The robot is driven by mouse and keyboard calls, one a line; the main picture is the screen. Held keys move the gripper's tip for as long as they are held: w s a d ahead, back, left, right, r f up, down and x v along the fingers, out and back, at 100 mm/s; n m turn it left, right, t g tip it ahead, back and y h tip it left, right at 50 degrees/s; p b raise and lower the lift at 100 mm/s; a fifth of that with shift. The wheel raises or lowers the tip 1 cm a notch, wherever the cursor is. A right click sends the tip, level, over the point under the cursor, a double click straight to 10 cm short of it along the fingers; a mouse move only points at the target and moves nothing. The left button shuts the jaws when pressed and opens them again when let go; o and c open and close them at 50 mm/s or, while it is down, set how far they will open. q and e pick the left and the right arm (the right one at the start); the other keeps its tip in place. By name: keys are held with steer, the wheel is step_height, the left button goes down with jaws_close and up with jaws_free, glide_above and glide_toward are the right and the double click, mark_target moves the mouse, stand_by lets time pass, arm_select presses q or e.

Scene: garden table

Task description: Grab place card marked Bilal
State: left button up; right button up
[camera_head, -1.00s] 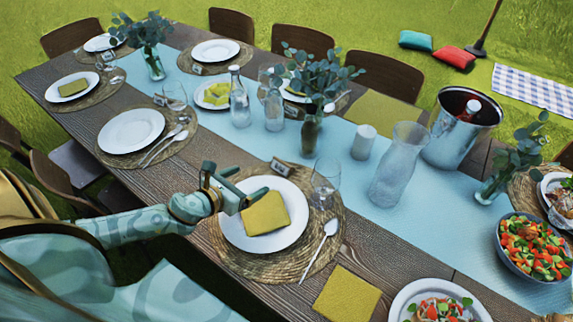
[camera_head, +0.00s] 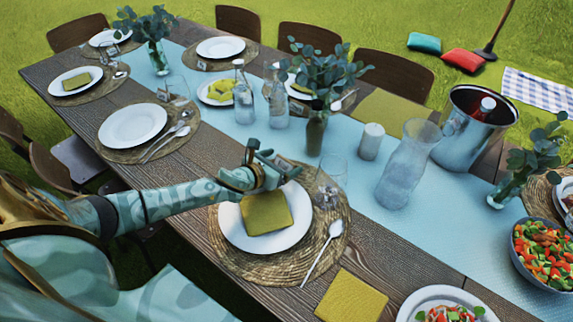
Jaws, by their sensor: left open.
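A small place card (camera_head: 286,166) stands at the far edge of the near plate, partly hidden by my left gripper; its writing is too small to read. My left gripper (camera_head: 277,165) is open, above the far side of the near plate, with its fingers at the card. I cannot tell whether the card is between the fingers or just behind them. Another place card (camera_head: 163,95) stands behind the left plate, and a further one (camera_head: 202,65) stands by a far plate. My right gripper is not in view.
The near plate (camera_head: 296,230) holds a yellow napkin (camera_head: 265,212) on a woven mat. A wine glass (camera_head: 329,180) stands close right of my gripper.

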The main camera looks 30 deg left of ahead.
arm_select(q)
steer(key=c, duration=1.1)
steer(key=shift+o, duration=0.2)
steer(key=shift+r, duration=0.15)
